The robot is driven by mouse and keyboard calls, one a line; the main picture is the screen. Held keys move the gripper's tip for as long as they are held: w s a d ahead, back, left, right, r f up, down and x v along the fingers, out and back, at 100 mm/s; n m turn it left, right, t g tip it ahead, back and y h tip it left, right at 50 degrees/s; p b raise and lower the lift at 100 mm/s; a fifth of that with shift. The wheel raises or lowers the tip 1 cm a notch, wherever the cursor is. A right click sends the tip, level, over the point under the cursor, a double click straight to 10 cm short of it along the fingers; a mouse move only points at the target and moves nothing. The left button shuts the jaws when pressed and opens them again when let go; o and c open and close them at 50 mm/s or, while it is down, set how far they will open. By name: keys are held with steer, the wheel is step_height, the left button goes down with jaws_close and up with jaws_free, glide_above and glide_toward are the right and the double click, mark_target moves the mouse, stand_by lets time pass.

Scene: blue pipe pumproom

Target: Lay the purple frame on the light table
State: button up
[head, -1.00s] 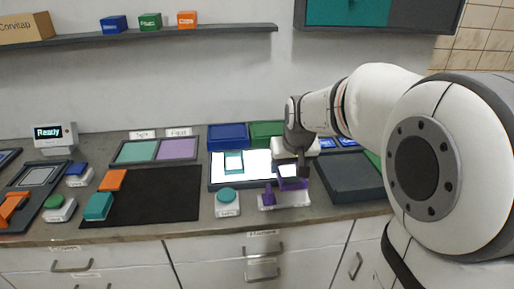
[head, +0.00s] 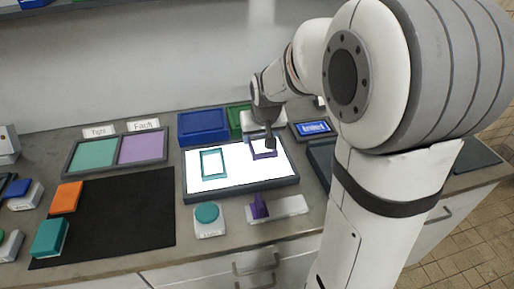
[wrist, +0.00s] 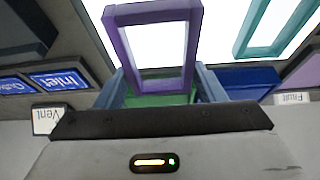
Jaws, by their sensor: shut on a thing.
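My gripper (head: 270,143) is shut on the purple frame (head: 264,157), holding it by one side over the right part of the light table (head: 240,191). In the wrist view the purple frame (wrist: 190,50) stretches out from between the fingers (wrist: 160,92), with the lit white surface behind it. I cannot tell whether the frame touches that surface. The light table has a glowing white top and a dark rim. A teal frame (head: 213,163) lies on its left part, apart from the purple one.
Blue (head: 203,126) and green (head: 238,121) trays stand behind the light table. In front are a teal button (head: 207,212) and a white stand (head: 290,206) with a purple piece (head: 258,206). A black mat (head: 120,215) with teal and orange blocks lies left.

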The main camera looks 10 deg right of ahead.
mark_target(260, 147)
steer(key=shift+f, duration=2.25)
steer(key=shift+f+b, duration=0.25)
steer(key=shift+b, duration=0.05)
steer(key=o, duration=1)
steer(key=shift+r, duration=0.1)
